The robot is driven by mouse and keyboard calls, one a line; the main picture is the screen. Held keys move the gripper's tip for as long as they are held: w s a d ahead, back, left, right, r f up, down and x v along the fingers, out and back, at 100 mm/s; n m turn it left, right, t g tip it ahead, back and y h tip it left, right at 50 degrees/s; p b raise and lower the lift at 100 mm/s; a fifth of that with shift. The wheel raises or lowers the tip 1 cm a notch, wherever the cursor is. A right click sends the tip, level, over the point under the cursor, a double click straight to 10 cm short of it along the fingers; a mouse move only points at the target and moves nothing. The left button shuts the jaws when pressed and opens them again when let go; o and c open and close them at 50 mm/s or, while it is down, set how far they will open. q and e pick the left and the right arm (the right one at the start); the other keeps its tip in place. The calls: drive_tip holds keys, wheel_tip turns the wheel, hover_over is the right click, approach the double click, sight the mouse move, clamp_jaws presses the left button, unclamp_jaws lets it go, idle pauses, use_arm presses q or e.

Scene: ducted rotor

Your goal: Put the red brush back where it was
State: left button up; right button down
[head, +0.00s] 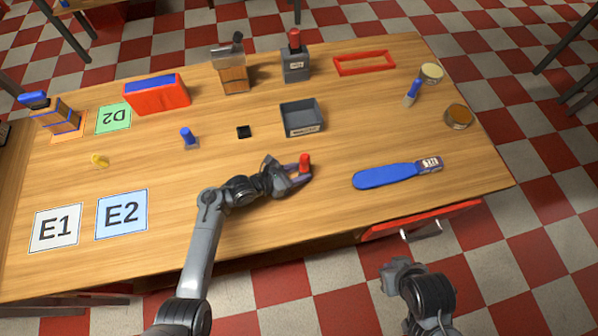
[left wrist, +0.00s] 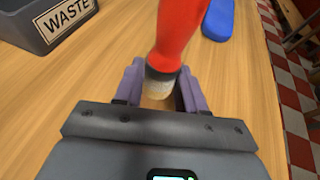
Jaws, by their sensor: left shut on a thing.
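The red brush (head: 305,161) is in my left gripper (head: 297,172), above the middle of the table's front half. In the left wrist view the red brush (left wrist: 180,30) stands roughly upright, with a metal band and pale bristles between the purple fingers of the left gripper (left wrist: 154,88). My left gripper is shut on it. The bristle tip is partly hidden by the gripper. My right gripper (head: 400,272) is low, off the front edge of the table, and its fingers are not clear.
A grey waste bin (head: 303,131) stands behind the left gripper. A blue flat tool (head: 385,176) lies to the right. A blue-handled brush (head: 412,92), jars (head: 457,117) and a red frame (head: 364,63) are at the right. An open red drawer (head: 420,220) juts out in front.

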use_arm(q)
drive_tip(key=shift+f, duration=0.1)
drive_tip(key=o, duration=1.1)
drive_tip(key=shift+o, duration=0.2)
drive_tip(key=shift+a+r, duration=0.1)
drive_tip(key=shift+r, duration=0.1)
drive_tip(key=p+v, duration=0.4)
drive_tip(key=v, duration=0.6)
drive_tip(key=shift+s+a+r+p, duration=0.1)
drive_tip(key=shift+a+r+p, duration=0.1)
drive_tip(key=shift+p, duration=0.1)
drive_tip(key=shift+s+a+r, duration=0.15)
drive_tip(key=shift+s+a, duration=0.2)
drive_tip(key=shift+a, duration=0.15)
